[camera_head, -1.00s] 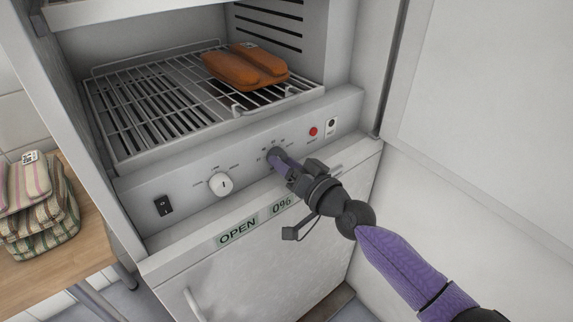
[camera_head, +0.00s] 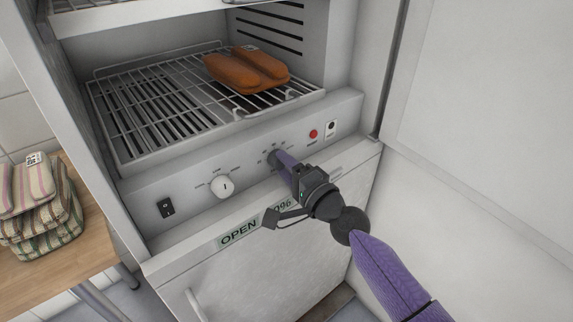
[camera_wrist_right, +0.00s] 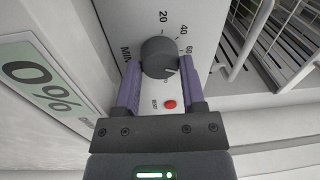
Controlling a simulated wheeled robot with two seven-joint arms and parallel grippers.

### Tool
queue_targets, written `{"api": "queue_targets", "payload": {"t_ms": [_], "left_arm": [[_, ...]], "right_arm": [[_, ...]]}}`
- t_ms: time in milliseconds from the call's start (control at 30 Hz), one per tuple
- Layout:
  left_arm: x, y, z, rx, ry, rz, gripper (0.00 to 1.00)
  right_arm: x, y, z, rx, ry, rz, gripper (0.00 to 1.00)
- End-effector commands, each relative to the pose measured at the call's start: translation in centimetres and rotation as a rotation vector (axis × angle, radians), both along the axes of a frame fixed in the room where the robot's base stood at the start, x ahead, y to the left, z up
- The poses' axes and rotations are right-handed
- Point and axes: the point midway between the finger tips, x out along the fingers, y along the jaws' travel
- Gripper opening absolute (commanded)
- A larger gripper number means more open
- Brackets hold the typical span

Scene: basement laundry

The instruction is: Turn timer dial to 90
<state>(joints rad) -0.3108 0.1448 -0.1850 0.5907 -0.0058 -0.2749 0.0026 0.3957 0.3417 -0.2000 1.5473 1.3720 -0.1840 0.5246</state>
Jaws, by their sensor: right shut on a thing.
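The timer dial (camera_wrist_right: 160,58) is a dark grey round knob on the white control panel. In the right wrist view, the marks 20, 40 and 60 curve around it, with MIN at the left. A small pale line on the dial points to the lower right, past 60; no 90 can be read, and my right finger covers part of the scale. My right gripper (camera_wrist_right: 166,72) is shut on the dial, one purple finger on each side. In the head view my right gripper (camera_head: 279,160) reaches the panel and mostly hides the dial. My left gripper is not in view.
A white knob (camera_head: 222,186) and a black switch (camera_head: 166,207) sit left on the panel. A red button (camera_head: 313,134) is at the right. Orange padded items (camera_head: 246,69) lie on the wire rack (camera_head: 150,115) above. Folded striped cloths (camera_head: 40,210) lie on a wooden table.

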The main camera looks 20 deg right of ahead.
Motion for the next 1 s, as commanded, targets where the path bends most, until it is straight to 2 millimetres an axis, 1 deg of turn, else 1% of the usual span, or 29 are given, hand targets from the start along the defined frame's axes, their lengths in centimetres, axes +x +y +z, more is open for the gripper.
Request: {"api": "queue_targets", "payload": {"t_ms": [133,400,633,1000], "left_arm": [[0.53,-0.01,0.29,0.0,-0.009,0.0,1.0],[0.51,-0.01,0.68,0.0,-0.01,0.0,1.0],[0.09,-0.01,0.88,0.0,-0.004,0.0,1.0],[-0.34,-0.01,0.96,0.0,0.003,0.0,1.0]], "right_arm": [[-0.02,0.02,0.05,0.1,0.038,0.0,0.0],[-0.02,0.01,0.05,0.235,0.086,-0.001,0.0],[-0.02,0.02,-0.02,0.289,0.107,-0.001,0.0],[-0.02,0.02,-0.06,0.305,0.112,-0.001,0.0]]}}
